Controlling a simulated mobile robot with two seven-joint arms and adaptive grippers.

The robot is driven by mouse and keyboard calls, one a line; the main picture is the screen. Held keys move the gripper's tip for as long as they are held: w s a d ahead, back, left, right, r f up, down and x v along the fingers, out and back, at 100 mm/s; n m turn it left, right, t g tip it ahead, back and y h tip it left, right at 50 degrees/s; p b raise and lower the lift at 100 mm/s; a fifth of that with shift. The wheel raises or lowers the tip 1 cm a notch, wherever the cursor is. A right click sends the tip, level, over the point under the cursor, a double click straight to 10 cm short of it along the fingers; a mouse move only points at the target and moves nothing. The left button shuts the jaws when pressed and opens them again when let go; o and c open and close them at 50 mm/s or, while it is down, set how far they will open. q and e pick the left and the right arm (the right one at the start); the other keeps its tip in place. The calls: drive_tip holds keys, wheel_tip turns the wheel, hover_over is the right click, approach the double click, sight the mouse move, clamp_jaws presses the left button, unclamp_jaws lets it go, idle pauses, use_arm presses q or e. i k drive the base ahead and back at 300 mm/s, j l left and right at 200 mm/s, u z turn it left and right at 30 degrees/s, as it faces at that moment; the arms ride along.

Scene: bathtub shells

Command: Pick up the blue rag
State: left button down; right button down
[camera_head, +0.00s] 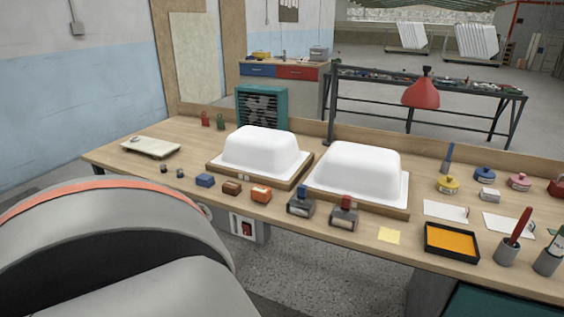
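A small blue folded block (205,180), which looks like the blue rag, lies near the front edge of the wooden workbench (135,172), left of centre. It is too small to tell cloth from sponge. A brown block (231,188) and an orange block (261,194) lie to its right, apart from it. Neither of my grippers shows. A large grey part of my own arm fills the lower left, in front of the bench.
Two white tub shells (260,150) (357,172) stand on wooden boards behind the blocks. Two dark-handled tools (300,203) (344,214) and an orange tray (450,241) are to the right. Two small dark pieces lie left of the blue block. A red lamp (421,92) overhangs the back.

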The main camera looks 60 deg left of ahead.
sight(203, 180)
drive_tip(key=u, duration=2.35)
